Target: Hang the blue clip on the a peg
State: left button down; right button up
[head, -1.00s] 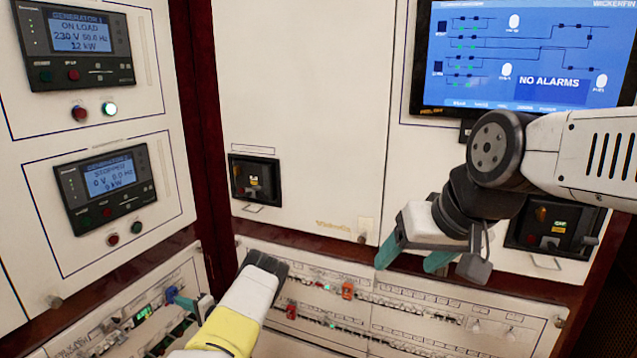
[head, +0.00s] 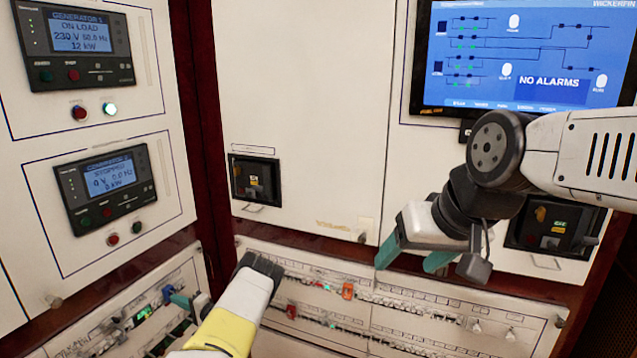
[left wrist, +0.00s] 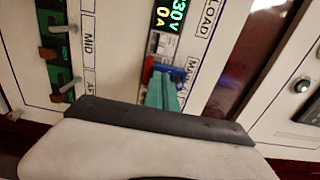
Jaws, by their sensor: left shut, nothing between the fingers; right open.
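A small blue piece (head: 168,292), which looks like the blue clip, is on the lower left panel. It also shows in the left wrist view (left wrist: 178,73), just beyond my fingertips. My left gripper (head: 179,299) has its teal fingers together, with nothing seen between them, at or very close to the blue piece. I cannot tell whether they touch. In the left wrist view the closed fingers (left wrist: 160,90) point at the panel. My right gripper (head: 412,257) is open and empty in front of the right cabinet. I cannot make out the peg clearly.
A green lit readout (head: 142,315) sits beside the blue piece. An orange-red piece (head: 347,291) and a red piece (head: 291,311) are on the lower middle breaker panel. A screen (head: 530,55) is at upper right. Generator panels (head: 105,190) are at left.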

pick_arm(q)
jog(key=v, duration=1.3)
jog(key=shift+s+d, duration=0.2)
jog(key=shift+d, duration=0.1)
jog(key=shift+f, duration=0.1)
dwell(0.5)
jog(key=s+d+r+n+g+h, duration=0.1)
jog(key=s+r+n+g+h, duration=0.3)
jog(key=r, duration=0.7)
jog(key=s+d+r+n+g+h, duration=0.1)
jog(key=s+r+n+g+h, duration=0.3)
jog(key=s+r, duration=0.55)
jog(key=s+d+r+m+t+h, duration=0.2)
jog(key=s+d+r+h, duration=0.3)
jog(key=s+d+r, duration=0.4)
jog(key=s+d+r+m+t+h, duration=0.2)
jog(key=s+d+r+t+h, duration=0.3)
jog(key=s+d+r, duration=0.5)
notch_tip(320, 180, up, 5)
jog(key=shift+r+h, duration=0.2)
jog(key=shift+h, duration=0.2)
